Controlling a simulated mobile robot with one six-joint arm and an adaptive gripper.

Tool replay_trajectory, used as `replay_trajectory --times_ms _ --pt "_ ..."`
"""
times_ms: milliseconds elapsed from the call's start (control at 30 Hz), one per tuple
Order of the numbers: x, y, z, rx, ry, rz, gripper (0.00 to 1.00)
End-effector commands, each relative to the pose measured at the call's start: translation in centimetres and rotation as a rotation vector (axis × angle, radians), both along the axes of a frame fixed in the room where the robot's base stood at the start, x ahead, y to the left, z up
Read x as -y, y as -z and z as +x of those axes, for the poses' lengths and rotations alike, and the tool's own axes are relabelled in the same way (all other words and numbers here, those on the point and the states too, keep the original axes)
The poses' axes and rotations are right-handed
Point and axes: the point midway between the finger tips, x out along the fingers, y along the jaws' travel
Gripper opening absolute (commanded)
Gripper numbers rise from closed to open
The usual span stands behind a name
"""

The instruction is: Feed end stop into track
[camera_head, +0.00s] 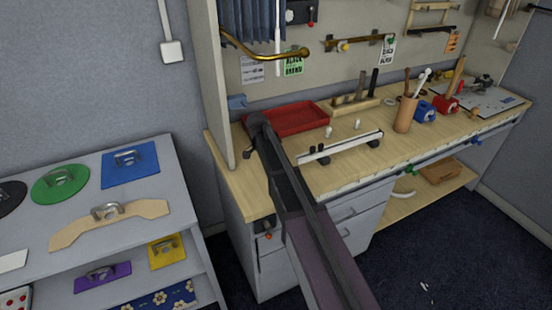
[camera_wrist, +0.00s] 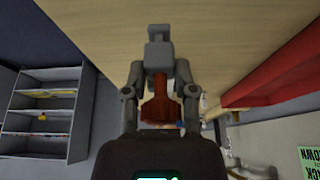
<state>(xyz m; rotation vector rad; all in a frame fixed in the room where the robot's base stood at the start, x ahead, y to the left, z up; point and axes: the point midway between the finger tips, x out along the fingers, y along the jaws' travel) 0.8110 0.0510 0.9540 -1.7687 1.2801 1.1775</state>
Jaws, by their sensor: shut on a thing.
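My gripper (camera_head: 251,143) is at the left end of the workbench, beside the red tray, partly hidden by my own arm. In the wrist view my gripper (camera_wrist: 158,66) is shut, its fingers meeting at a small grey blocky piece, which I take to be the end stop (camera_wrist: 158,42). A dark red-brown shape (camera_wrist: 160,106) shows between the fingers; I cannot tell whether it belongs to the held piece. A short pale rail with dark feet, probably the track (camera_head: 342,148), lies on the bench to the right of my gripper. The held piece is apart from this rail.
A wooden cup of tools (camera_head: 404,116) and blue (camera_head: 425,112) and red (camera_head: 446,105) items stand farther right. An upright panel (camera_head: 219,85) borders the bench's left end.

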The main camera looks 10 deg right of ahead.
Motion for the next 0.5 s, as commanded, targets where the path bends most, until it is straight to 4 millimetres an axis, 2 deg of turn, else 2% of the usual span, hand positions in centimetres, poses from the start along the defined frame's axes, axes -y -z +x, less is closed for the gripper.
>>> replay_trajectory --times_ms 500 --pt "1.8 0.0 0.7 0.001 0.0 0.0 0.0"
